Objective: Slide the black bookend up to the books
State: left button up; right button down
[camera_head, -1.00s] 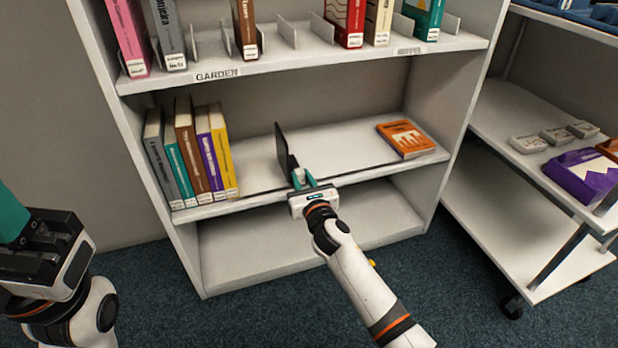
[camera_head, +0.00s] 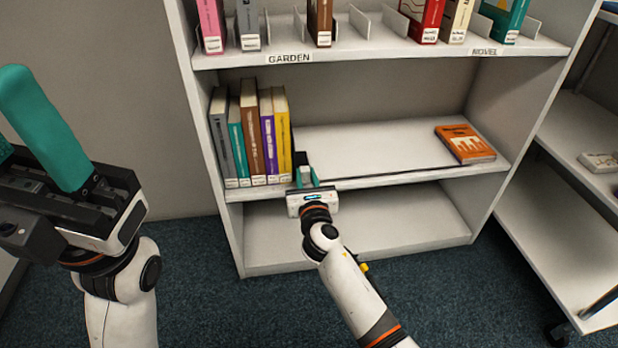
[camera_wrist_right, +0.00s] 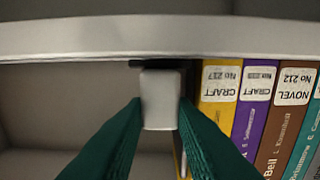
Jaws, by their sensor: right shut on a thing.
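Several upright books, grey, teal, brown, purple and yellow, stand at the left end of the middle shelf (camera_head: 400,178). The yellow book (camera_head: 283,135) is at the right end of the row; it also shows in the right wrist view (camera_wrist_right: 216,100). The black bookend (camera_head: 295,145) stands close beside it, a thin dark edge mostly hidden by my gripper. My right gripper (camera_head: 304,178) is at the shelf's front edge, its teal fingers shut on the bookend's pale block (camera_wrist_right: 161,98). I cannot tell whether bookend and book touch. My left gripper (camera_head: 28,140) is open and empty at left.
An orange book (camera_head: 465,144) lies flat on the right part of the middle shelf. The shelf between it and the bookend is clear. A white cart (camera_head: 540,210) stands at the right.

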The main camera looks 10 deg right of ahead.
jog(key=c, duration=1.2)
grip_release()
